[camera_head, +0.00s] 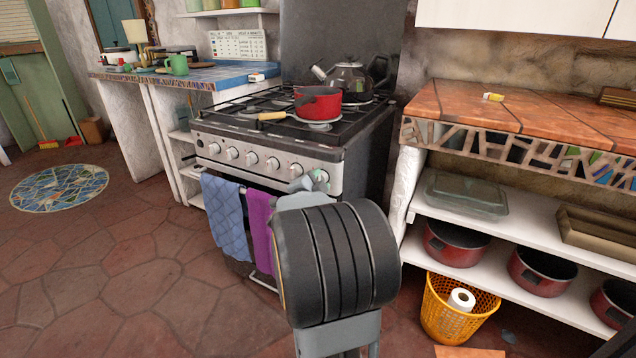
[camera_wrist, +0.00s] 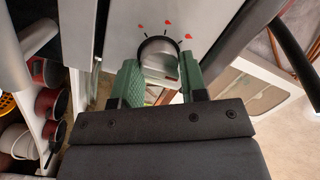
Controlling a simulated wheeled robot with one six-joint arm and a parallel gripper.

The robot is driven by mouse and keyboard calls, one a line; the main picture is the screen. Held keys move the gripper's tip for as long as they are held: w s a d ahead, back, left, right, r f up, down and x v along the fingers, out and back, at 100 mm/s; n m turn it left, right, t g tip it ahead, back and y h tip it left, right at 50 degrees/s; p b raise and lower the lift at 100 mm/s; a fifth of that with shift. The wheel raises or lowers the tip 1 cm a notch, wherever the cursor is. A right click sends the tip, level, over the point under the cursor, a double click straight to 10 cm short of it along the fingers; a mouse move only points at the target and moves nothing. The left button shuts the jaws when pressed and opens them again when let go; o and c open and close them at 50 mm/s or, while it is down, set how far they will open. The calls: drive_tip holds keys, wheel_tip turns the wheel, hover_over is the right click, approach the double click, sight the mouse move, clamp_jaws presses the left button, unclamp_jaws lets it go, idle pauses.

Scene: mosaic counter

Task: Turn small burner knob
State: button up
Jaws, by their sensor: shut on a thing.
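The stove (camera_head: 330,150) stands at the middle of the head view, with a row of several silver knobs along its front panel. My gripper (camera_head: 309,182) reaches the right end of that row. In the wrist view a round silver-and-black knob (camera_wrist: 157,48) sits between the two green fingers of my gripper (camera_wrist: 160,72). The fingers are shut on the knob, one on each side. Red marks are on the pale panel around it. In the head view my gripper partly hides this knob.
A red pot (camera_head: 318,104) and a dark kettle (camera_head: 349,82) stand on the stove top. A blue towel (camera_head: 227,215) and a purple towel (camera_head: 260,230) hang on the front. A shelf counter (camera_head: 520,112) stands at right, above a yellow basket (camera_head: 440,318).

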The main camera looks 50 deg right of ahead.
drive_tip(key=shift+p, duration=0.35)
drive_tip(key=n+p, duration=0.3)
drive_tip(key=p, duration=0.1)
drive_tip(key=n+p, duration=0.2)
drive_tip(key=shift+r+n+g+y+p, duration=0.3)
drive_tip(key=n+p, duration=0.3)
drive_tip(key=p, duration=0.1)
drive_tip(key=shift+n, duration=0.4)
drive_tip(key=shift+w+f+n+g+p, duration=0.15)
drive_tip(key=shift+n+g+p, duration=0.15)
drive_tip(key=shift+n+p, duration=0.65)
drive_tip(key=shift+f, duration=0.1)
drive_tip(key=o, duration=0.9)
